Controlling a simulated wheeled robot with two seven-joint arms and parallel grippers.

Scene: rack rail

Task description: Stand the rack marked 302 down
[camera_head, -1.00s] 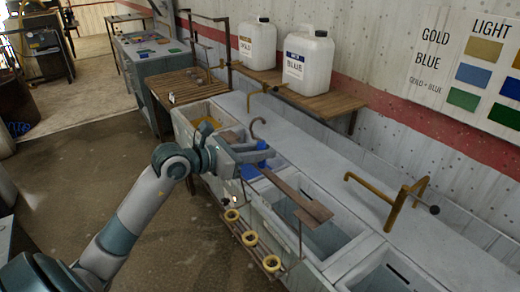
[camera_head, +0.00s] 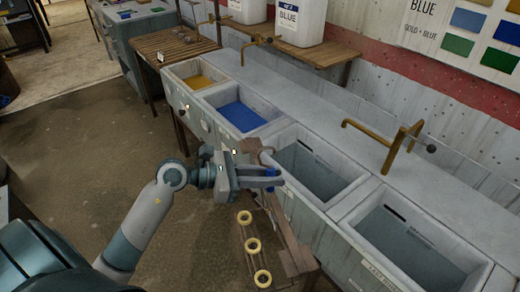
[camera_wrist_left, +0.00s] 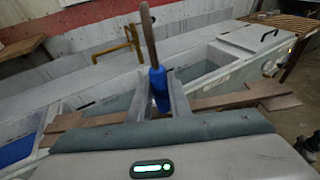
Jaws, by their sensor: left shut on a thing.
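My left gripper (camera_head: 268,178) is shut on the blue grip (camera_head: 270,172) of a brown wooden rack (camera_head: 284,222). The rack hangs just outside the front edge of the grey sinks, beside the empty third basin. In the left wrist view the blue grip (camera_wrist_left: 158,88) stands between the fingers, with a brown stem (camera_wrist_left: 148,35) above it. The rack's flat bars (camera_wrist_left: 95,120) stick out on both sides below. The number 302 cannot be read in these frames. The right gripper is not in view.
One basin holds gold liquid (camera_head: 202,84), another blue liquid (camera_head: 241,116); two more (camera_head: 310,175) look empty. A slatted wooden table (camera_head: 172,48) is at the far end. Floor at left is clear.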

